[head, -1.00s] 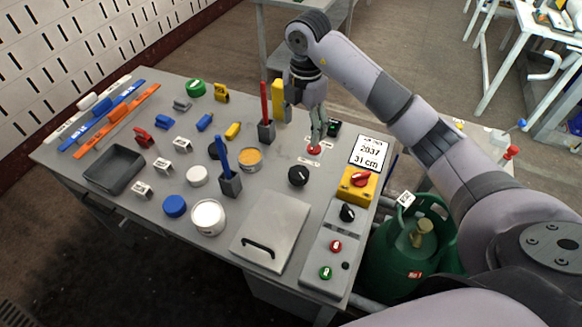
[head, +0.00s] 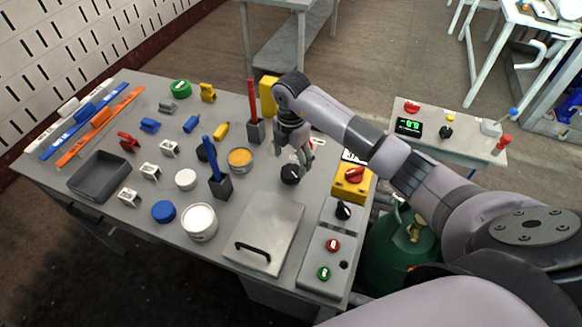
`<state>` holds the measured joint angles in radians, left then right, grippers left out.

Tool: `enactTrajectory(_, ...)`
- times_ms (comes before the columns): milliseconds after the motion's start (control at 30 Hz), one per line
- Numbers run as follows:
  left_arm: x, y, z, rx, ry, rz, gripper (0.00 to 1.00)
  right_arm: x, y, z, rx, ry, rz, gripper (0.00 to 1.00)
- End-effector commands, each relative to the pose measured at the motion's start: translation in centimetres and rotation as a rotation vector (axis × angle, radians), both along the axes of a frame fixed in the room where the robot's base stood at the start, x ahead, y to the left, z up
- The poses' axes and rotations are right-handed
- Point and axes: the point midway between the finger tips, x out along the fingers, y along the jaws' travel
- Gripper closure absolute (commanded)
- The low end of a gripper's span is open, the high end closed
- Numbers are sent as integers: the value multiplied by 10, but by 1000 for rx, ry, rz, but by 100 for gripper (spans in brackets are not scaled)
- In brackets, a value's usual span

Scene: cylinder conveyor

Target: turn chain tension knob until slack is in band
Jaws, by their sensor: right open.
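A round black knob (head: 290,174) sits on the grey bench top, right of the middle. My right gripper (head: 304,158) points down just behind and to the right of it, fingers apart and empty; I cannot tell whether a finger touches the knob. The labels are too small to read, so I cannot tell which knob is the chain tension one. The red knob and small display behind the gripper are hidden by my right arm. The white reading card (head: 350,156) is mostly covered by the arm. My left gripper is not in view.
A yellow box with a red rotary switch (head: 353,180) and a grey button panel (head: 330,249) stand to the right. A lidded grey plate with a handle (head: 264,234) lies in front. A side table holds a green-digit display (head: 409,127).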

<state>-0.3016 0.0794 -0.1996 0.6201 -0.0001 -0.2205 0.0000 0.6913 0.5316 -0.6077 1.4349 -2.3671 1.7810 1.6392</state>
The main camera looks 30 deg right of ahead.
Motion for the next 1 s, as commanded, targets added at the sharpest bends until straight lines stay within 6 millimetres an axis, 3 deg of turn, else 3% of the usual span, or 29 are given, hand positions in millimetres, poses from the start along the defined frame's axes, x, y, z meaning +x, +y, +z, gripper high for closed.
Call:
enactTrajectory(200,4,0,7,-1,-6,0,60,0,1,-37,1,3,-1,30)
enactTrajectory(333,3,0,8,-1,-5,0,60,0,1,-48,2,1,1,30)
enactTrajectory(700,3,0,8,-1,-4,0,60,0,1,-53,1,-1,1,31)
enactTrajectory(1000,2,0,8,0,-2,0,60,0,0,-53,1,-1,1,51)
